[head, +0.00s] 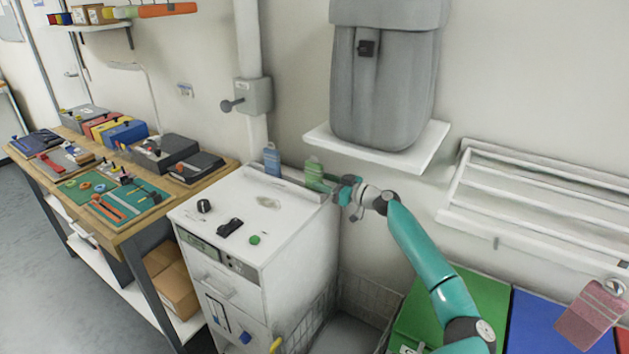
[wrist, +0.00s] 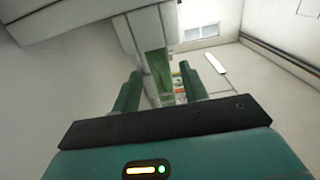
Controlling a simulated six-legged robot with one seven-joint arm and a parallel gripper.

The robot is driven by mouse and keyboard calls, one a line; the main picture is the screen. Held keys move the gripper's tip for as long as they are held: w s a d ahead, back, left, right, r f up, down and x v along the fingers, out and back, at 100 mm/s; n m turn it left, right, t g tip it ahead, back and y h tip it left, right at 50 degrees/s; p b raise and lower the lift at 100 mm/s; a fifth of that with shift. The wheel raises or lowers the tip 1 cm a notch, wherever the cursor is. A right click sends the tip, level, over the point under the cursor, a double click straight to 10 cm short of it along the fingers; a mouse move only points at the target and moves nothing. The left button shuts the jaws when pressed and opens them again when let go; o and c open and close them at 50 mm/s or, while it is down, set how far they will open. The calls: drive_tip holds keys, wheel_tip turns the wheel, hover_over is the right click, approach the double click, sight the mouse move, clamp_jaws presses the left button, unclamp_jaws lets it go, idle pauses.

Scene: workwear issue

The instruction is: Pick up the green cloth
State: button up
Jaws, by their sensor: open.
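A small pale green piece (head: 314,170), which I take to be the green cloth, is at the back right edge of the white cabinet's top. My gripper (head: 328,186) is just to its right, with its fingers towards it. In the wrist view, a green patch (wrist: 156,62) shows ahead in the gap between the two fingertips of my open gripper (wrist: 160,82). I cannot tell whether the fingers touch it. Its lower part is hard to make out.
A blue piece (head: 272,160) is to the left along the same back edge. The white cabinet (head: 285,230) has small dark parts and a green button on top. A grey bag (head: 385,90) rests on a wall shelf (head: 420,150) above. A wire basket (head: 365,300) stands below my arm.

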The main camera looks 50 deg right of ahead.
sight(306, 175)
drive_tip(key=w, duration=0.3)
drive_tip(key=shift+a, duration=0.3)
drive_tip(key=shift+w, duration=0.5)
clamp_jaws()
